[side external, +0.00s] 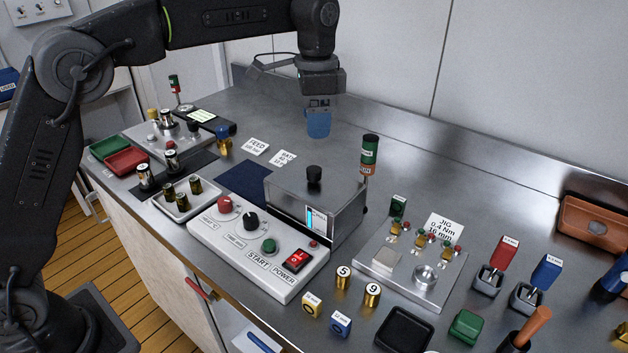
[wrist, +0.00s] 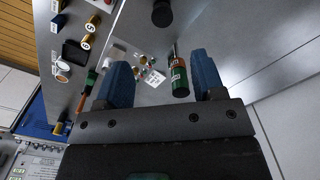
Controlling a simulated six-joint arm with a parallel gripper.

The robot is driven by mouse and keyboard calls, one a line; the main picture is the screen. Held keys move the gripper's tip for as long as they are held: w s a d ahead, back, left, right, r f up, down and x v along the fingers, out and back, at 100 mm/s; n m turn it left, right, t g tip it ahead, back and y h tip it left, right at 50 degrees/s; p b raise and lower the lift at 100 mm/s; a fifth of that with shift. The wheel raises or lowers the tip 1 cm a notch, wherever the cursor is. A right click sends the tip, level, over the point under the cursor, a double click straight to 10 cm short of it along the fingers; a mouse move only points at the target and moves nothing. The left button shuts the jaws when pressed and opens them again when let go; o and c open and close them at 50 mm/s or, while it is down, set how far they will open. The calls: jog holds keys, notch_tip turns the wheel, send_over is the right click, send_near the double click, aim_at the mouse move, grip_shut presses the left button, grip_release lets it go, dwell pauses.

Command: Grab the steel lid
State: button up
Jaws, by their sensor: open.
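The steel lid (side external: 290,205) looks like a box-shaped steel cover with a black knob (side external: 314,175) on top. It sits behind the white control panel (side external: 255,245), with a small lit screen at its front right. My gripper (side external: 318,124) has blue fingers, spread apart and empty. It hangs above the bench, behind and higher than the knob, touching nothing. In the wrist view a dark round knob (wrist: 162,12) shows at the top edge, beyond the gap between my fingers (wrist: 162,75). Most of the lid is cut off or unclear there.
A jig plate (side external: 410,265) lies to the right, and a white tray with brass cylinders (side external: 172,207) to the left. The bench behind the lid is mostly bare, up to the wall.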

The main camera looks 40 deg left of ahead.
aim_at(314, 170)
jog(key=f, duration=1.2)
jog(key=shift+a, duration=0.25)
jog(key=c, duration=1.1)
